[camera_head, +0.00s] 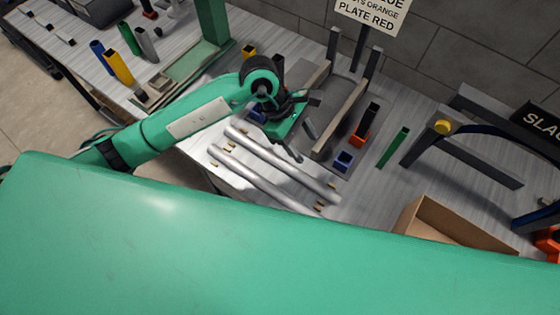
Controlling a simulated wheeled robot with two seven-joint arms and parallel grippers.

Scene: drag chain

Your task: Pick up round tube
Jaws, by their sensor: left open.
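Two long silver round tubes lie side by side on the light striped table, the nearer tube (262,180) and the farther tube (285,163). Small brass pegs stand beside them. My left gripper (299,142) is open above the table, just behind the farther tube, with its fingers pointing down and towards the right. I see nothing between its fingers. Whether a finger touches the farther tube cannot be told. My right gripper is not in view.
A grey frame (352,112) stands behind the gripper. Orange and blue blocks, a green bar (393,147) and a cardboard box (440,219) are to the right. Coloured upright tubes, including a yellow one (119,67), stand at the far left. A large green part of mine covers the foreground.

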